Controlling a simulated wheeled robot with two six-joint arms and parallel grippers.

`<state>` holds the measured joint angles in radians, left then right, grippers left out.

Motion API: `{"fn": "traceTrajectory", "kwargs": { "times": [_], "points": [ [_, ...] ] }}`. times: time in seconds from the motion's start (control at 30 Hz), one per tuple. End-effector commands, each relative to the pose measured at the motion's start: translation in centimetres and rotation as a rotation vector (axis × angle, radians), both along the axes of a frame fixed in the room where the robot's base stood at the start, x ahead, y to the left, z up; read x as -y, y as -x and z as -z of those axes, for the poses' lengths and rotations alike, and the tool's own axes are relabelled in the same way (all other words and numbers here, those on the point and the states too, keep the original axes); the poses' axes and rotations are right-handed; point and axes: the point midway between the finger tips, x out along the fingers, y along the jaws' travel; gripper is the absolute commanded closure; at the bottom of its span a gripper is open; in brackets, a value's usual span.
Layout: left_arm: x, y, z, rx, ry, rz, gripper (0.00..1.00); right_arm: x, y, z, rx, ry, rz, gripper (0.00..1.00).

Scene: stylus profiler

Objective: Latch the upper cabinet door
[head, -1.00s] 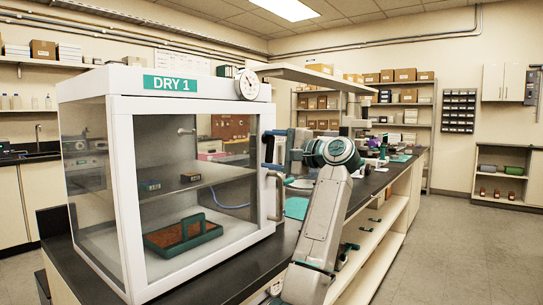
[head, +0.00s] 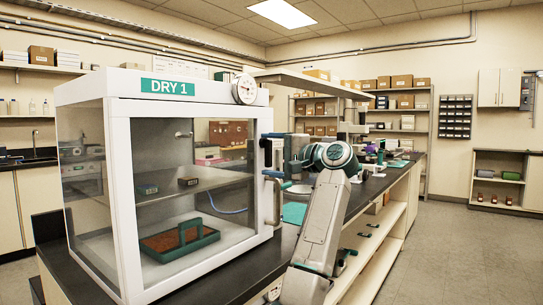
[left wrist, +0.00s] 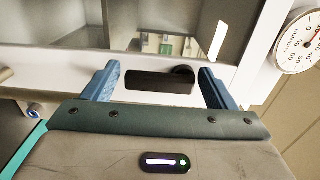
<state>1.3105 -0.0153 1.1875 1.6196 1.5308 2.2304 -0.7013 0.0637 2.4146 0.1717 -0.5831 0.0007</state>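The white DRY 1 cabinet (head: 118,200) stands on the dark bench, and its framed glass door (head: 200,240) looks shut. A black latch handle (left wrist: 158,82) sits on the white door frame in the left wrist view, lying roughly level. My left gripper (left wrist: 160,70) is open, with one blue finger on each side of the latch handle; a gap shows at each end. In the head view, my left gripper (head: 268,154) is at the door's right edge, above the long pull handle (head: 277,203). My right gripper is not in view.
A round dial gauge (head: 245,89) is on the cabinet top's right corner, close to my left wrist. Inside the cabinet are a shelf with small boxes and a green tray (head: 160,247). The bench (head: 372,188) runs back to the right. Open floor (head: 450,250) lies at the right.

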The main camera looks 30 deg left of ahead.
Motion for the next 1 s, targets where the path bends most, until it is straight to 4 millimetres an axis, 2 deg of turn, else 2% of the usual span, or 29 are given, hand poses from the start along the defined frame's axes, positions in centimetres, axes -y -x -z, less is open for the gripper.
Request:
{"fn": "traceTrajectory", "kwargs": {
  "times": [0.3,0.43,0.8,1.0],
  "points": [
    [0.0,0.0,0.0,-0.002,-0.001,0.001,0.1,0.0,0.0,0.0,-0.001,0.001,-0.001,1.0],
    [0.9,0.0,0.0,-0.002,-0.001,0.002,0.1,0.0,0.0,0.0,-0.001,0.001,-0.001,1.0],
    [7.9,0.5,0.0,-0.002,0.001,0.004,0.1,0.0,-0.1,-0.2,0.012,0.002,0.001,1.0],
    [10.3,0.8,0.0,-0.002,-0.001,0.001,0.1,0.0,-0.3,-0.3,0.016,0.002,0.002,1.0]
  ]
}}
